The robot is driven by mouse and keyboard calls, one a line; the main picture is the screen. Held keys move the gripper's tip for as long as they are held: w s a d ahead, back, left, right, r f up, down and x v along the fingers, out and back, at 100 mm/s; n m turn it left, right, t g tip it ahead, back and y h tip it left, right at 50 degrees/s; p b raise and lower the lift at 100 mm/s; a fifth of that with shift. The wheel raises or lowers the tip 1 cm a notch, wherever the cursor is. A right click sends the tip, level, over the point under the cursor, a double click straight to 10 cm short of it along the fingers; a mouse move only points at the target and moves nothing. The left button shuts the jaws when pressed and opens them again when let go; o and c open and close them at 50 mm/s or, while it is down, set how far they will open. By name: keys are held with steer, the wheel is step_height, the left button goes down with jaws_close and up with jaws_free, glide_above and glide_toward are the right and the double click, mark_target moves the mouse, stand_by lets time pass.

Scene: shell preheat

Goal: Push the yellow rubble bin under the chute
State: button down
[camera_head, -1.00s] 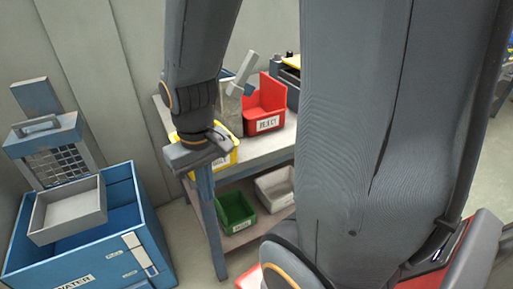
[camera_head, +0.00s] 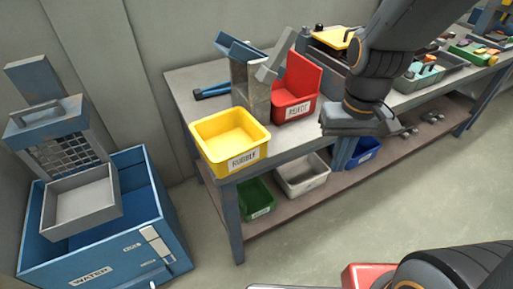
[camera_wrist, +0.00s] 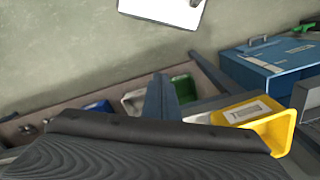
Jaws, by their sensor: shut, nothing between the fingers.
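The yellow rubble bin (camera_head: 213,146) stands upright at the front left corner of the workbench (camera_head: 187,88), with its label facing front. It looks empty. The chute, a grey upright (camera_head: 243,80) with slanted pieces at its top, stands behind the bin. The bin is in front of it, not beneath its slanted pieces. My gripper (camera_head: 352,122) is shut and empty, to the right of the bin and apart from it, in front of the bench. Its fingertips are hard to make out. The bin also shows in the wrist view (camera_wrist: 285,128).
A red reject bin (camera_head: 300,77) stands right of the chute. A blue tool (camera_head: 213,91) lies left of it. Green (camera_head: 257,198) and white (camera_head: 303,176) bins sit on the lower shelf. A blue water tank (camera_head: 110,262) stands left.

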steer(key=w+a+r+n+p, duration=0.1)
steer(key=a+r+n+p, duration=0.25)
steer(key=a, duration=0.85)
steer(key=n+p, duration=0.1)
glide_toward(242, 155)
steer(key=s+d+r, duration=0.2)
steer(key=s, duration=0.3)
steer(key=f, duration=0.3)
steer(key=w+f+p, duration=0.1)
steer(key=f, duration=0.2)
steer(key=w+a+f+p, duration=0.1)
steer(key=f, duration=0.3)
steer(key=shift+w+f, duration=0.1)
steer(key=shift+w, duration=0.05)
steer(key=shift+w+a, duration=0.35)
steer(key=shift+w, duration=0.3)
